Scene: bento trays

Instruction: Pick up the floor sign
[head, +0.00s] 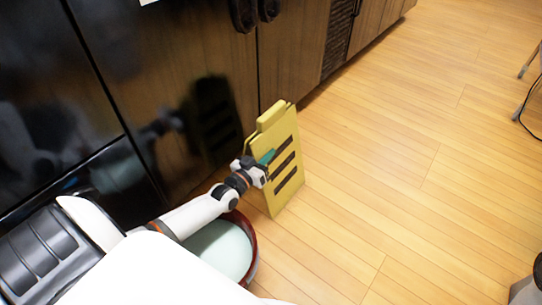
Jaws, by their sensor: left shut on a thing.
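The yellow floor sign (288,192) stands upright, slightly tilted, on the wooden floor beside the dark cabinet front. It has several dark bars across its face and a handle part at the top. My left gripper (268,168) reaches in from the left and is shut on the sign near its left edge, at about mid height. The arm hides part of that edge. My right gripper is not in view.
A round dark red bucket or bin (254,240) with a pale inside stands below my left arm, close to the sign. Glossy dark cabinets (285,50) run along the left and back. The wooden floor (420,150) is open to the right. A thin leg and cable (523,105) show at the right edge.

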